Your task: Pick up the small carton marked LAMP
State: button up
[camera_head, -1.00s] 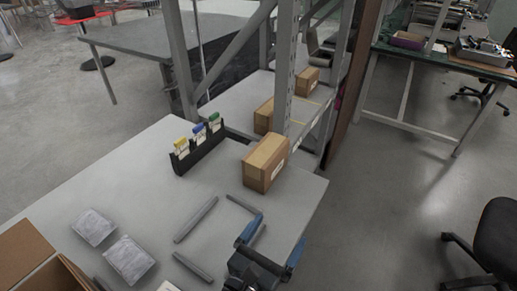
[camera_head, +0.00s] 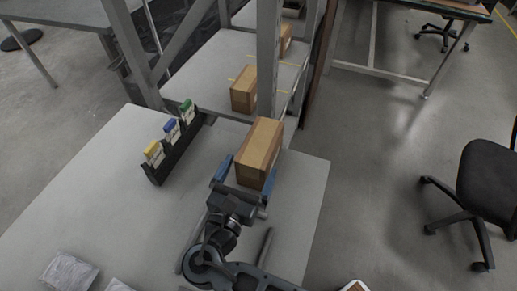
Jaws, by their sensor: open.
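A brown carton (camera_head: 260,146) stands on the grey table near its back right edge. No LAMP marking can be read on it from here. My gripper (camera_head: 246,174) is open at the carton's near end, with one blue finger at its left side and the other at its right. I cannot tell whether the fingers touch it or are above it.
A black holder (camera_head: 174,152) with yellow, blue and green-topped items stands left of the carton. A grey rack post (camera_head: 268,60) rises just behind the carton. Grey wrapped packets (camera_head: 70,272) lie at the table's front left. The table's middle left is clear.

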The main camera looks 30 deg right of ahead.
aim_at(256, 153)
jog(key=shift+r+p+x, duration=0.2)
jog(key=shift+p+x, duration=0.25)
jog(key=shift+x, duration=2.3)
jog(key=shift+c, duration=0.5)
jog(key=c, duration=1.1)
jog(key=shift+r, duration=0.1)
